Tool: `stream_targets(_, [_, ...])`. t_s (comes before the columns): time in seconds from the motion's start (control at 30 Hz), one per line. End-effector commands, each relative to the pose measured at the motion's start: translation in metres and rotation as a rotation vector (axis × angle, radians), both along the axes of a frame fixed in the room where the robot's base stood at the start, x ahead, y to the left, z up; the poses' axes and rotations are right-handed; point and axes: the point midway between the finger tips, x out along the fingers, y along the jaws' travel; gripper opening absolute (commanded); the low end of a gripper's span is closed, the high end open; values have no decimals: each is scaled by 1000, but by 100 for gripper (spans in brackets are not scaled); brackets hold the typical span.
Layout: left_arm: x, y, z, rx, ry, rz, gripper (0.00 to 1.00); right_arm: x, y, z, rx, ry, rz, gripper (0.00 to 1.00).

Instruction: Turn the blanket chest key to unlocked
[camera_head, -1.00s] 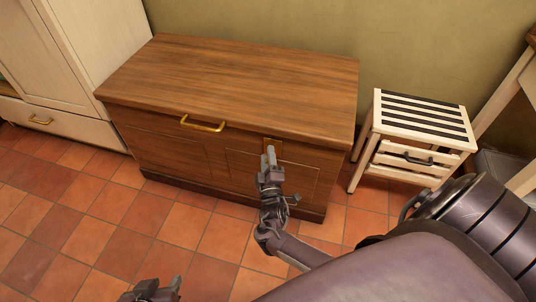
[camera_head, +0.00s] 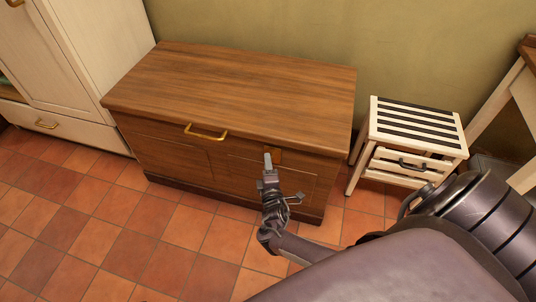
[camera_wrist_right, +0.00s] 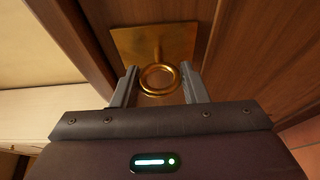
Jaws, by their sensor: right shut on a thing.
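The wooden blanket chest (camera_head: 230,85) stands against the wall with its lid closed. A small brass lock plate (camera_head: 279,156) is on its front, near the top right, partly hidden by my right gripper (camera_head: 268,160). In the right wrist view the plate (camera_wrist_right: 150,38) shows larger, with the brass key's ring-shaped bow (camera_wrist_right: 158,67) standing out from it on a short shaft. My right gripper's two fingers are on either side of the bow and shut on it. The key's turned angle is hard to read. My left gripper is out of view.
A brass handle (camera_head: 206,133) sticks out from the chest front, left of my right gripper. A white slatted stool with a drawer (camera_head: 412,135) stands right of the chest. A pale wardrobe (camera_head: 85,55) stands at left. The tiled floor (camera_head: 110,215) in front is clear.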

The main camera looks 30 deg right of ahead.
Motion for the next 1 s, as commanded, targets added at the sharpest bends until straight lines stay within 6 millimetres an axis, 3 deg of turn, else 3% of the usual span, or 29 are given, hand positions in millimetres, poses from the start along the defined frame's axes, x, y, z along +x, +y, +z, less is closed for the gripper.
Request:
stream_targets(0.4, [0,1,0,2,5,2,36,2,0,2,-5,0,1,17])
stream_targets(0.43, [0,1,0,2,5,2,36,2,0,2,-5,0,1,43])
stream_targets(0.57, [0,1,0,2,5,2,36,2,0,2,-5,1,1,60])
stream_targets(0.87, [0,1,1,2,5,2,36,0,1,0,-4,5,0,62])
stream_targets(1.0, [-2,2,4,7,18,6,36,-12,7,1,-5,6,1,62])
